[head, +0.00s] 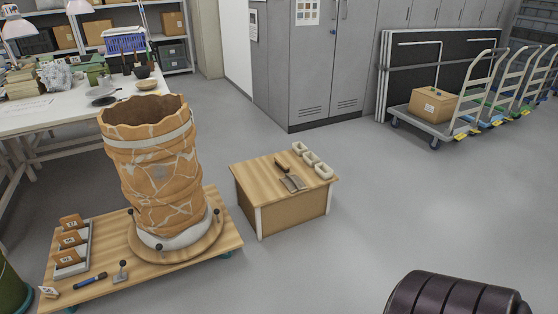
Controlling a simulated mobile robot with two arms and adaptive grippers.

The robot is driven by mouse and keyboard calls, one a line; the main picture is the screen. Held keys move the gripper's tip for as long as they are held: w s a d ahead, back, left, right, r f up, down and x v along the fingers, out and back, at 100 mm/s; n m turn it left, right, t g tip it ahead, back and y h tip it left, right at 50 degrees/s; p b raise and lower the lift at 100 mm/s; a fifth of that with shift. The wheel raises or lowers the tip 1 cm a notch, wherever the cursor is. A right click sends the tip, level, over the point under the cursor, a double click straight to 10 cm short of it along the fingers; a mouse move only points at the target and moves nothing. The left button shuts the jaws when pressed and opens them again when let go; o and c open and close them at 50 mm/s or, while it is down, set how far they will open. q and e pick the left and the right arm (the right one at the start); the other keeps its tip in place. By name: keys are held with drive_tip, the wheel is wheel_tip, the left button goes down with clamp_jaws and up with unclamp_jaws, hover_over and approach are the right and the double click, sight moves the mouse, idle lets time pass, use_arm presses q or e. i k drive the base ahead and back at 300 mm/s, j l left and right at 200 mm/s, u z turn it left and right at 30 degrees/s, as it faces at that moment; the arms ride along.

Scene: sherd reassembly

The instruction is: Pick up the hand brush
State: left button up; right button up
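The hand brush (293,183) lies on top of a low wooden box table (252,176) in the middle of the head view. Neither gripper's fingers show in the head view.
Left of the box, a cracked, patched clay vessel (155,165) stands on a round turntable on a low wooden platform (215,250). Carts (425,125) and cabinets stand behind. The floor (400,215) right of the box is clear.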

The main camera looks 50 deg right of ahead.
sight(281, 164)
drive_tip(key=z, duration=1.5)
